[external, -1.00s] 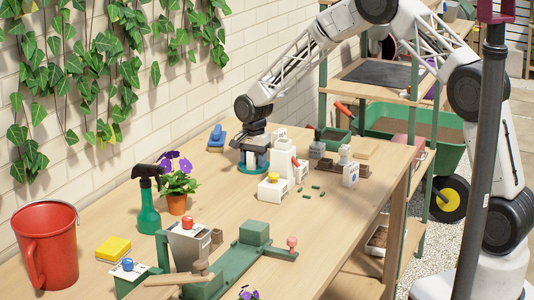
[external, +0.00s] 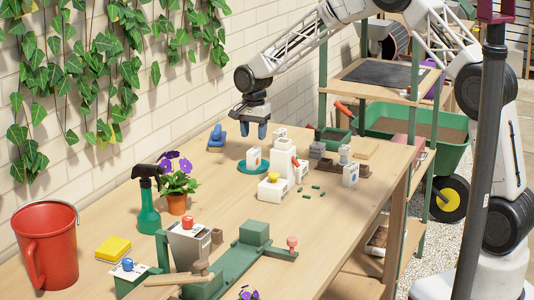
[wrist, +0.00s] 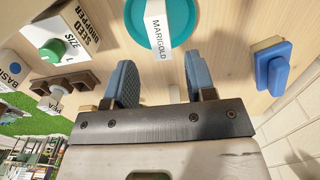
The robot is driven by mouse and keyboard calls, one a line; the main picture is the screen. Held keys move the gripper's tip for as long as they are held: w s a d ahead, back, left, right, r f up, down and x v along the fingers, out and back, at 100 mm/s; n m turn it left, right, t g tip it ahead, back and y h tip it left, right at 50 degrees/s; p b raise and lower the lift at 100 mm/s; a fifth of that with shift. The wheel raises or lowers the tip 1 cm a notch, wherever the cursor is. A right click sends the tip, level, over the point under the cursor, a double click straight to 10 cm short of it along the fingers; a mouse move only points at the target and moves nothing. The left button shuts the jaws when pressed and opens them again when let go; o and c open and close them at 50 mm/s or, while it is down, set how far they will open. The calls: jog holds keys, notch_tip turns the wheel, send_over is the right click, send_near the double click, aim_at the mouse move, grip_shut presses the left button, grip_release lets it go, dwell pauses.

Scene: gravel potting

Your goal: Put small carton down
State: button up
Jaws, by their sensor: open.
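The small carton (external: 253,160) is white with an orange mark and stands upright on a round teal saucer (external: 242,168). In the wrist view the carton (wrist: 156,27) shows the word MARIGOLD, and the saucer (wrist: 133,12) lies under it. My gripper (external: 255,132) is open and empty, with its blue fingertips above the carton and apart from it. In the wrist view the open gripper (wrist: 160,80) has its two fingers to either side of the carton's line, with clear space between them.
A white seed dropper (external: 283,158) stands close to the right of the saucer. A blue brush-like object (external: 215,138) lies to the left. A potted purple flower (external: 177,185) and a green spray bottle (external: 148,212) stand nearer the front. The wall is behind.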

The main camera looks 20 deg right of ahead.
aim_at(255, 149)
jog(key=shift+r, duration=1.45)
jog(key=shift+s+d+r, duration=0.1)
jog(key=shift+d+r, duration=0.1)
jog(key=s+d+r+n+t, duration=0.1)
jog(key=s+d+r+n, duration=0.1)
jog(key=s+d+r, duration=0.9)
jog(key=s+d+r+n, duration=0.2)
jog(key=s+d+r, duration=0.6)
jog(key=d, duration=0.6)
jog(key=s+d+n, duration=0.1)
jog(key=s+d, duration=0.4)
jog(key=s, duration=0.5)
jog(key=s+d+f+n+t, duration=0.1)
jog(key=s+d, duration=0.4)
jog(key=s, duration=0.5)
jog(key=s+d+n, duration=0.2)
jog(key=s+d, duration=0.3)
jog(key=s, duration=0.6)
jog(key=shift+d+f+n+t, duration=0.2)
jog(key=shift+d+n+t, duration=0.1)
jog(key=shift+d+n, duration=0.1)
